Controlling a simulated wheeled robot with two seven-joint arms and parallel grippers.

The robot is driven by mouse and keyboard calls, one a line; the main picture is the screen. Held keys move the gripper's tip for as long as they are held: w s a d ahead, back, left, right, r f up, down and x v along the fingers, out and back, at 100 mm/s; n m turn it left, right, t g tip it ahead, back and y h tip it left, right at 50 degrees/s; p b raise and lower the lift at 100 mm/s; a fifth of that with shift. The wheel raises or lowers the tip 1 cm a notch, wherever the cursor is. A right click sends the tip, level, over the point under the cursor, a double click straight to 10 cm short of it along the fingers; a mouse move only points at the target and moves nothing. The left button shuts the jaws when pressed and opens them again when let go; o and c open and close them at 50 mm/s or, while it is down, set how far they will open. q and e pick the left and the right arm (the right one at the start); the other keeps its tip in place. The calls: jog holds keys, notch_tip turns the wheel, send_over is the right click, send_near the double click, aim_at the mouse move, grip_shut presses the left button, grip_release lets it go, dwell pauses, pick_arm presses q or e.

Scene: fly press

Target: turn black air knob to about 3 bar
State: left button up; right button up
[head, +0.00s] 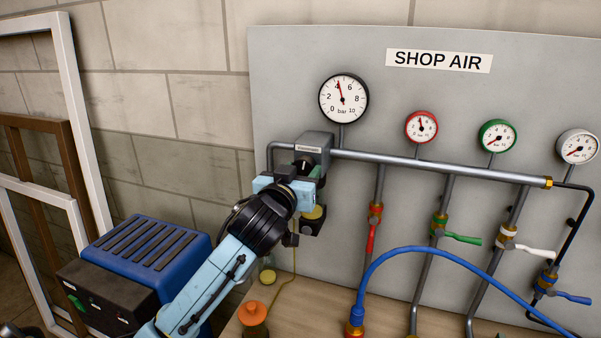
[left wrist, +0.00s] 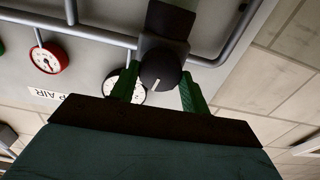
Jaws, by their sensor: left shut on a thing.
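The black air knob (left wrist: 160,68) is between the two green fingers of my left gripper (left wrist: 160,88) in the left wrist view, with a pale mark on its face. My left gripper is shut on it. In the head view my left gripper (head: 298,178) reaches up to the grey regulator block (head: 316,143) at the left end of the pipe, and the arm hides much of the knob. The large black-rimmed gauge (head: 343,98) above has its red needle close to the 4, a little left of straight up. My right gripper is not in view.
Red (head: 421,127), green (head: 497,136) and white (head: 577,147) gauges stand along the pipe, with coloured valve levers below. A blue hose (head: 430,250) arches over the bench. A blue machine (head: 148,255) and an orange-topped item (head: 252,313) stand near my left arm.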

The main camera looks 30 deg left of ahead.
pick_arm(q)
jog(key=shift+n, duration=0.3)
jog(key=n+p, duration=0.1)
jog(key=n, duration=0.1)
jog(key=shift+n, duration=0.3)
jog(key=shift+n+p, duration=0.75)
jog(key=shift+n, duration=0.85)
jog(key=o, duration=1)
